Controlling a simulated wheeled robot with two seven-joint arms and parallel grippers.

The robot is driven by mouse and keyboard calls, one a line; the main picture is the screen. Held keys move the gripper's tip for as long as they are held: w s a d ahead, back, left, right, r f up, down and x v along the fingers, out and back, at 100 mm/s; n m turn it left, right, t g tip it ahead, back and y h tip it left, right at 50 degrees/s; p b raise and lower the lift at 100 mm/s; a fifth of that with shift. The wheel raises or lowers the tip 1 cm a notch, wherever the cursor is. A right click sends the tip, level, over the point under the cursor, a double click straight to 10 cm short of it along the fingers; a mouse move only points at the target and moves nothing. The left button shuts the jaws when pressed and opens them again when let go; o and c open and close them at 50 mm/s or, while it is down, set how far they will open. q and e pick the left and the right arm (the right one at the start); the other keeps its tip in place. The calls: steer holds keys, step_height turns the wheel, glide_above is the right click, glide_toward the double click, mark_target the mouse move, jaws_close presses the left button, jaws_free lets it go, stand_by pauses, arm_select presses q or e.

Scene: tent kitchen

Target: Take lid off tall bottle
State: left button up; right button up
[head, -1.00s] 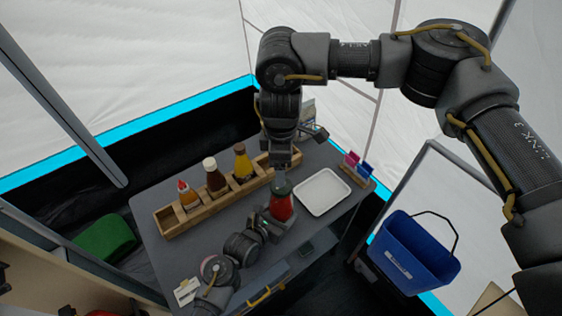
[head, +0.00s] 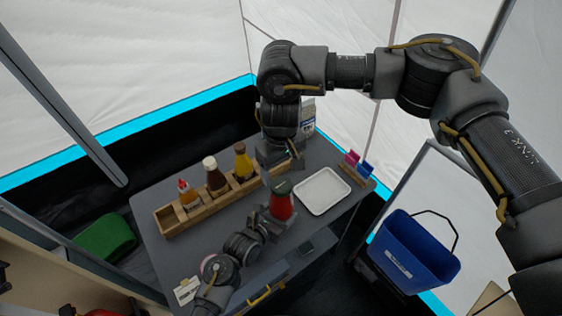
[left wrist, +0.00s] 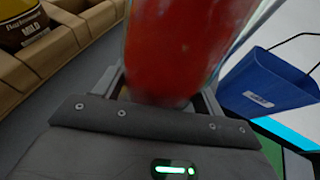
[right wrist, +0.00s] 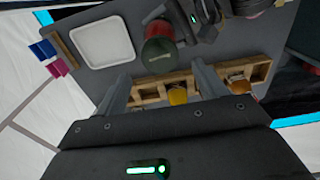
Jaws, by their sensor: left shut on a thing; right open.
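The tall bottle (head: 281,207) is red with a dark green lid (head: 280,187), which sits on its top. My left gripper (head: 266,224) is shut around the bottle's lower body and holds it upright at the table's front. In the left wrist view the red body (left wrist: 180,45) fills the space between the fingers, and the lid is out of frame. My right gripper (head: 284,165) is open and empty, above and behind the bottle. In the right wrist view the lid (right wrist: 158,55) shows beyond the open fingers (right wrist: 160,85), apart from them.
A wooden rack (head: 180,222) holding several sauce bottles runs behind and left of the red bottle. A white tray (head: 323,191) lies close on the right. A blue bucket (head: 412,255) stands beyond the table.

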mark_target(281, 185)
arm_select(q)
steer(key=shift+f, duration=0.1)
arm_select(e)
steer(key=shift+f, duration=2.8)
